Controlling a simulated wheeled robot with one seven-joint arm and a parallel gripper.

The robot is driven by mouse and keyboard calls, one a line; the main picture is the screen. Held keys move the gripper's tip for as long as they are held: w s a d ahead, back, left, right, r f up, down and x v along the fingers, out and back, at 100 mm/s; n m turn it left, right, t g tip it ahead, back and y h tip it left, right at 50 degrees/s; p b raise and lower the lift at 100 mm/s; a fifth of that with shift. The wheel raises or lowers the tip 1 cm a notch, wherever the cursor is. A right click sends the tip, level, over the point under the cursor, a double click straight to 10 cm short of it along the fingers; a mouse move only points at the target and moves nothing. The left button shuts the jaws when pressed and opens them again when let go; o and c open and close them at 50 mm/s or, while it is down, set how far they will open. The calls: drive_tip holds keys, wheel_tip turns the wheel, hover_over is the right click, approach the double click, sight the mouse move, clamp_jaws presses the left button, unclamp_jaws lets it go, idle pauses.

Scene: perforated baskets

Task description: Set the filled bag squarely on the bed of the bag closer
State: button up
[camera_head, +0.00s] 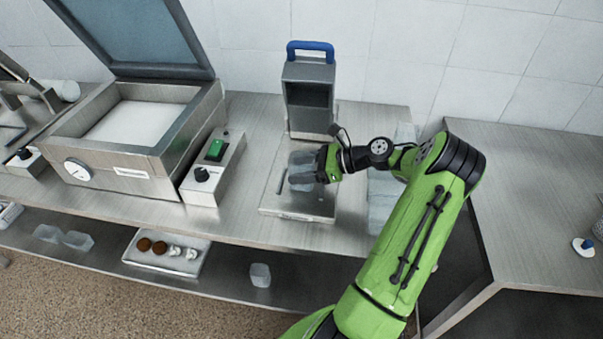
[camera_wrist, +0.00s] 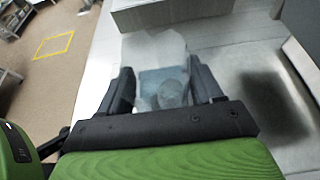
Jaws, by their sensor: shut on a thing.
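The bag closer (camera_head: 310,92) is a grey upright unit with a blue handle, at the back of the steel counter. Its flat metal bed (camera_head: 283,207) lies in front of it. My gripper (camera_head: 304,171) is over the bed, shut on a translucent grey-blue bag (camera_head: 301,184). In the wrist view the bag (camera_wrist: 150,50) sits between the two dark fingers (camera_wrist: 163,88), with its pale upper part spreading beyond them. Whether the bag's underside touches the bed cannot be told. My gripper hides part of the bag.
A vacuum sealer (camera_head: 100,160) with a raised lid and a control box (camera_head: 212,170) with a green switch stand to the left. Clear stacked material (camera_head: 382,200) lies right of the bed, partly behind my arm. A tray (camera_head: 135,258) with small items sits on the lower shelf.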

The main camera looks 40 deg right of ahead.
drive_tip(key=o, duration=1.1)
drive_tip(key=shift+f, duration=0.1)
drive_tip(key=shift+o, duration=0.2)
drive_tip(key=p+v, duration=0.4)
drive_tip(key=v, duration=0.8)
